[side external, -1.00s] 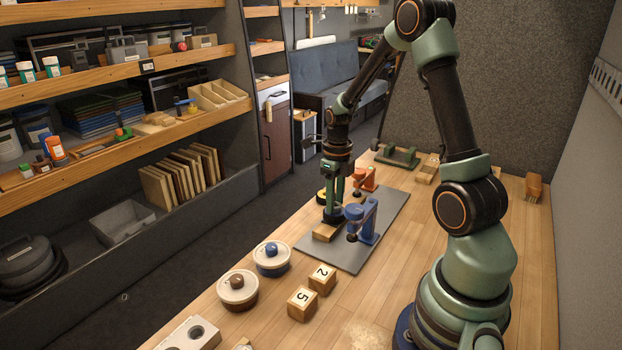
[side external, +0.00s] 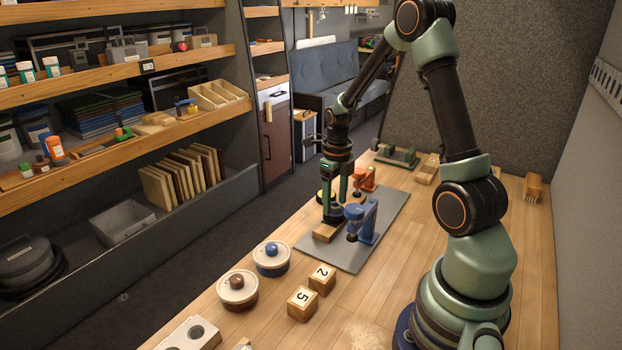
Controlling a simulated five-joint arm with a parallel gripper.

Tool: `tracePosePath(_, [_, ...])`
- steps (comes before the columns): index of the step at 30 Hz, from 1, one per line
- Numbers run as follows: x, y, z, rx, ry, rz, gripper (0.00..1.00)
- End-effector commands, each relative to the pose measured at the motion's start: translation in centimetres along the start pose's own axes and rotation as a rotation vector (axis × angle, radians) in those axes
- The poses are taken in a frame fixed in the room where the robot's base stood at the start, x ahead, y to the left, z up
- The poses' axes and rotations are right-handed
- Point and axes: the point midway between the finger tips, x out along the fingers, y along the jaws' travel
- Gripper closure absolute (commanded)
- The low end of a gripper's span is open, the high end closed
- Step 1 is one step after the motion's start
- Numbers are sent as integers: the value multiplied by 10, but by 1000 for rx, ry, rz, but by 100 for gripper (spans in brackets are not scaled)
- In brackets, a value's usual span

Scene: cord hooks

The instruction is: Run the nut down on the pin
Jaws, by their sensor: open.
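My gripper (side external: 334,207) points straight down over a small wooden block (side external: 327,231) on the grey mat (side external: 350,257). Its jaws are open, with the fingers low at the dark upright piece above the block. The nut and the pin cannot be made out; they are small or hidden by the fingers. A blue clamp-like stand (side external: 366,219) is close to the right of my gripper. An orange clamp-like stand (side external: 364,178) is behind it. A yellow and black round piece (side external: 322,196) is partly hidden behind my gripper.
Two lidded round pots, one with a blue knob (side external: 271,257) and one with a brown knob (side external: 237,289), stand in front of the mat. Two numbered wooden blocks (side external: 312,290) are near them. Bare bench (side external: 410,240) lies right of the mat.

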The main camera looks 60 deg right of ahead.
Motion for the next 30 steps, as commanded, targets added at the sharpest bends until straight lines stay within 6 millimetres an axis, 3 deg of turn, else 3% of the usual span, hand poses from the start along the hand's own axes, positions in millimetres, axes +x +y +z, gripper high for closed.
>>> tracePosePath(19, [0, 1, 0, -825, 0, 0, 31])
tracePosePath(24, [0, 1, 0, -925, 0, 0, 31])
tracePosePath(30, [0, 1, 0, -929, 0, 0, 31])
